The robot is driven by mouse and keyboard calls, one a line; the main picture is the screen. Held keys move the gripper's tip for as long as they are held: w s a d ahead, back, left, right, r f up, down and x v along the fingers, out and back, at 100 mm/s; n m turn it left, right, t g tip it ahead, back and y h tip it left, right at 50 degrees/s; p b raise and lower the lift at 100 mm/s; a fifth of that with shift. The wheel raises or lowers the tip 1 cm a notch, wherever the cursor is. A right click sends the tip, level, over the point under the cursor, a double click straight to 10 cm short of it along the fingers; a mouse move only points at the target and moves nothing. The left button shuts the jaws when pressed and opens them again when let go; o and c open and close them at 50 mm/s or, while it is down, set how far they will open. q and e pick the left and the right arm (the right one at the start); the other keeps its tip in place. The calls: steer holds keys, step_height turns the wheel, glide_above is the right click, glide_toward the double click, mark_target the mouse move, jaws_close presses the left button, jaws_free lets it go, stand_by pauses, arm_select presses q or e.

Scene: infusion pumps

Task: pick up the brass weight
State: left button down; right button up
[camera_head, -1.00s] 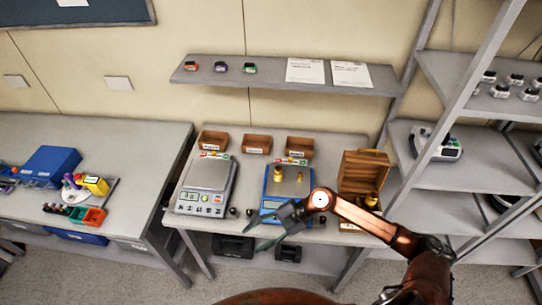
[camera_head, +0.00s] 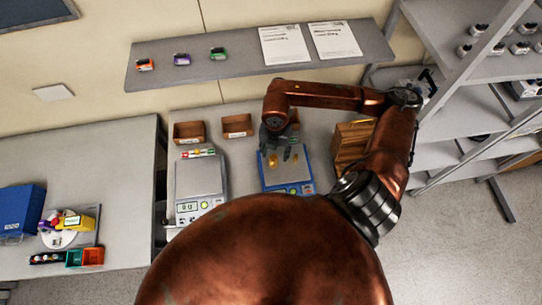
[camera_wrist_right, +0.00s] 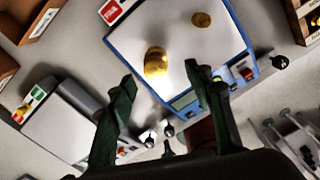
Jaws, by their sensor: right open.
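Two brass weights stand on the pan of the blue scale (camera_head: 287,178). The larger brass weight (camera_head: 273,160) is on the left of the pan, and the smaller one (camera_head: 294,157) is to its right. In the right wrist view, the larger weight (camera_wrist_right: 156,62) lies just beyond my open fingertips, and the smaller one (camera_wrist_right: 201,19) is farther off. My right gripper (camera_head: 277,146) is open and empty above the scale. It shows in the wrist view (camera_wrist_right: 160,77) with its fingers apart, touching neither weight. My left gripper is out of view.
A grey scale (camera_head: 200,180) stands left of the blue one. Small open wooden boxes (camera_head: 189,132) line the back of the bench. A wooden case (camera_head: 352,143) stands to the right, close to my right arm. A wall shelf (camera_head: 250,65) hangs above.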

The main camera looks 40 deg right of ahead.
mark_target(273, 157)
steer(key=f, duration=0.1)
steer(key=f+p, duration=0.1)
steer(key=f, duration=0.2)
steer(key=shift+w+f, duration=0.2)
steer(key=shift+w, duration=0.2)
steer(key=shift+f+p, duration=0.3)
steer(key=shift+f, duration=0.3)
steer(key=shift+c, duration=0.4)
jaws_close()
